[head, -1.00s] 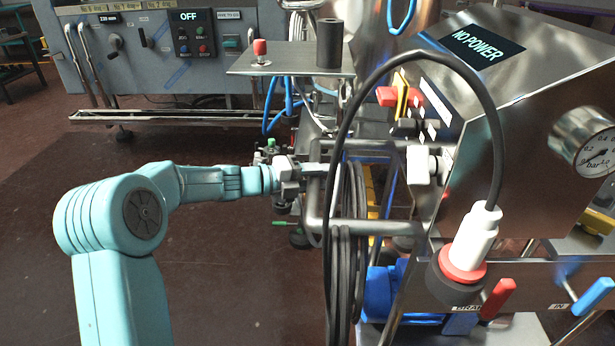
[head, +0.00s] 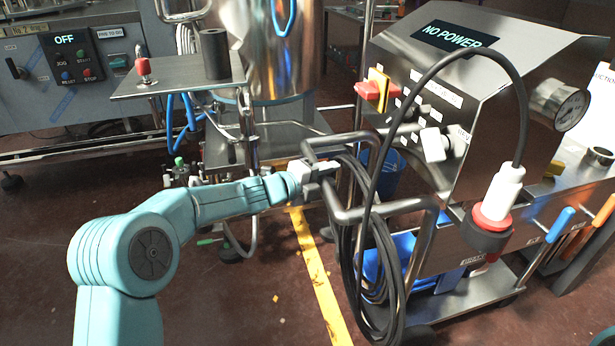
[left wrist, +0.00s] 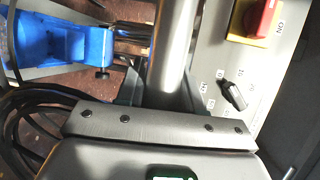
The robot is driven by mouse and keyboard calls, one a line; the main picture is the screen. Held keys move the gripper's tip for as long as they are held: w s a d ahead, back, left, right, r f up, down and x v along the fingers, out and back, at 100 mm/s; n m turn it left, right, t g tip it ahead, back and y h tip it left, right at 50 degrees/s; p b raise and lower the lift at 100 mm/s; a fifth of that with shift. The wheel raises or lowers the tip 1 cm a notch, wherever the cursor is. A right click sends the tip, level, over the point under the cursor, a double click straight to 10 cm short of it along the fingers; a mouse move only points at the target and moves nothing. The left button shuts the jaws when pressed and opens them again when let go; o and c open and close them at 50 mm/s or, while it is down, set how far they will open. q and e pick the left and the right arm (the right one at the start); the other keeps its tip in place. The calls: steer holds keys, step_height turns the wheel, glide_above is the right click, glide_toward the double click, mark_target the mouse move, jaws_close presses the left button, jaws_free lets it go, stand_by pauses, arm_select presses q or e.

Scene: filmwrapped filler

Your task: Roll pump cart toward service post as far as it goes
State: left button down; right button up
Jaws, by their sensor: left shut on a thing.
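The pump cart is a steel cart with a sloped control box (head: 480,90) whose screen reads NO POWER. A round gauge sits on its right side, and a white and red plug (head: 497,200) with a black cable on its front. Its bent tube handle (head: 385,208) points left. My left gripper (head: 318,180) is shut on the upright part of this handle. The left wrist view shows the steel tube (left wrist: 174,45) running into the jaws, with the blue pump (left wrist: 65,45) beyond. A dark post (head: 590,225) stands at the right edge; whether it is the service post is unclear.
A steel stand with a vessel (head: 265,50) and a small shelf (head: 180,82) stands behind and left of the cart. A grey machine panel (head: 70,70) reads OFF. A yellow floor stripe (head: 318,275) runs beside the cart. The floor at lower middle is mostly clear.

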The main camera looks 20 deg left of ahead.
arm_select(q)
steer(key=shift+w+d+r, duration=0.15)
steer(key=shift+d, duration=0.25)
steer(key=shift+w+d+r, duration=0.1)
steer(key=shift+w+d, duration=0.05)
steer(key=shift+d, duration=0.2)
steer(key=c, duration=0.8)
jaws_free()
steer(key=shift+s+r, duration=0.1)
steer(key=shift+r, duration=0.1)
steer(key=p+v, duration=0.2)
steer(key=v, duration=1.4)
steer(key=shift+a+f+p, duration=0.3)
steer(key=shift+a+p, duration=0.05)
